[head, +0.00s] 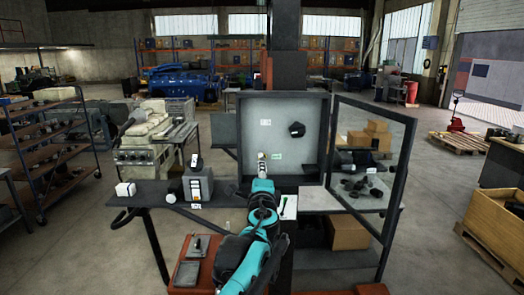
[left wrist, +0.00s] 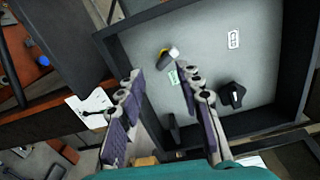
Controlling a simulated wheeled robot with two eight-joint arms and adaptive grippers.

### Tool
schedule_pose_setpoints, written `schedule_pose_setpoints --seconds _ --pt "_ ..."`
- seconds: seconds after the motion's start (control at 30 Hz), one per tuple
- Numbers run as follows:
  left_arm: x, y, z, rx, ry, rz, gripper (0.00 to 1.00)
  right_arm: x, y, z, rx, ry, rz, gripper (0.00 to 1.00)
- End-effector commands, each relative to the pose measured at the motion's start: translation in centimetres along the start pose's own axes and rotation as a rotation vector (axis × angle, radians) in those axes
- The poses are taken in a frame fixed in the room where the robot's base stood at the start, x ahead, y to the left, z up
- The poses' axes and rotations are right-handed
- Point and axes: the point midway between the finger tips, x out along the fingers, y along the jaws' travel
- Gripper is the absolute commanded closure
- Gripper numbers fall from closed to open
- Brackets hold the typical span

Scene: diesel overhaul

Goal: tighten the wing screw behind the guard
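A shallow grey box (head: 242,105) with a pale back panel stands upright behind the bench. A clear framed guard (head: 397,150) is swung out at its right side. A dark knob-like part (head: 297,129) is on the panel's upper right; it also shows in the left wrist view (left wrist: 233,93). A small white-tipped, yellow-and-dark part (left wrist: 169,54) sits beside a green label (left wrist: 173,77). I cannot tell which part is the wing screw. My left gripper (left wrist: 160,67) is open and empty in front of the panel, its fingers apart. My right gripper is out of view.
A grey control box (head: 198,186) and a small white-topped item (head: 125,190) stand on the bench to the left. A white sheet (head: 288,207) lies below the box. Dark loose parts (head: 362,188) lie on the right shelf behind the guard's pane. Cardboard boxes (head: 348,232) sit lower.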

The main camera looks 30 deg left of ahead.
Motion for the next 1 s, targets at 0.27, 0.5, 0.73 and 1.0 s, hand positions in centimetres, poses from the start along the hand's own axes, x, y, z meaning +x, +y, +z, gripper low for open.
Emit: schedule_pose_setpoints --seconds 0.27,0.5,0.73,1.0 --pt "0.6 -0.6 -0.1 -0.127 0.006 -0.01 0.65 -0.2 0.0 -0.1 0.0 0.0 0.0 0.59" --pt "1.1 -0.6 -0.1 -0.527 0.008 -0.008 0.65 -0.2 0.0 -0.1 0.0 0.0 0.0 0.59" --pt "1.7 -0.6 -0.1 -0.933 0.01 -0.007 0.65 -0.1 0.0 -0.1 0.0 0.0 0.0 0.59" --pt "2.3 -0.6 -0.1 -1.409 0.011 -0.005 0.65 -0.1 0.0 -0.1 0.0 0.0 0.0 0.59"
